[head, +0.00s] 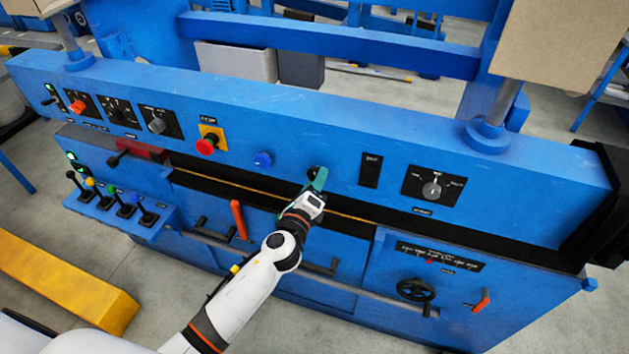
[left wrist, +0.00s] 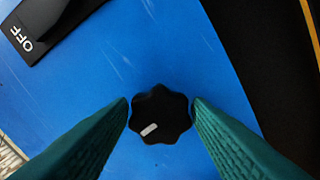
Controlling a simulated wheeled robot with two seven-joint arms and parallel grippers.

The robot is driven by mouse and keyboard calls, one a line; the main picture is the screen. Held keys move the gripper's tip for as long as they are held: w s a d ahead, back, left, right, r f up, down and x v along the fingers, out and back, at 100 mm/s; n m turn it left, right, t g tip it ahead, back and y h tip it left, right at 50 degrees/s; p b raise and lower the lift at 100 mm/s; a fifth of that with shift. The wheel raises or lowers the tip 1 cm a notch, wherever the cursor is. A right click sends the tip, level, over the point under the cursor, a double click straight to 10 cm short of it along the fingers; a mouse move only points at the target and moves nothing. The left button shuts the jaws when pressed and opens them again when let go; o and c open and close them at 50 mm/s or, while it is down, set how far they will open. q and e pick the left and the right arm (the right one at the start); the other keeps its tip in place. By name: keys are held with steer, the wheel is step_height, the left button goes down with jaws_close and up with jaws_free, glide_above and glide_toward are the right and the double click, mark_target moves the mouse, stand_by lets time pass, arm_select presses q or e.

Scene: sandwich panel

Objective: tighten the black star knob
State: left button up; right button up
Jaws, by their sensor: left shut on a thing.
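The black star knob (left wrist: 160,115) sits on the blue panel in the left wrist view, with a short pale mark on its face. In the head view the knob (head: 313,172) is mostly hidden behind my gripper. My left gripper (head: 318,181) reaches up to the panel front. In the left wrist view its green fingers (left wrist: 160,112) lie one on each side of the knob and are shut on it. My right gripper is in neither view.
A black switch plate (head: 370,170) marked OFF in the wrist view is right of the knob. A blue button (head: 263,159) and a red emergency button (head: 207,144) are to its left. A dark slot runs below; a rotary selector (head: 431,189) is further right.

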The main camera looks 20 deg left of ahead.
arm_select(q)
steer(key=shift+m, duration=0.6)
steer(key=shift+f, duration=0.1)
steer(key=o, duration=1)
steer(key=shift+c, duration=0.2)
steer(key=shift+s, duration=0.1)
steer(key=s+b, duration=0.2)
steer(key=s, duration=1)
steer(key=shift+a, duration=0.25)
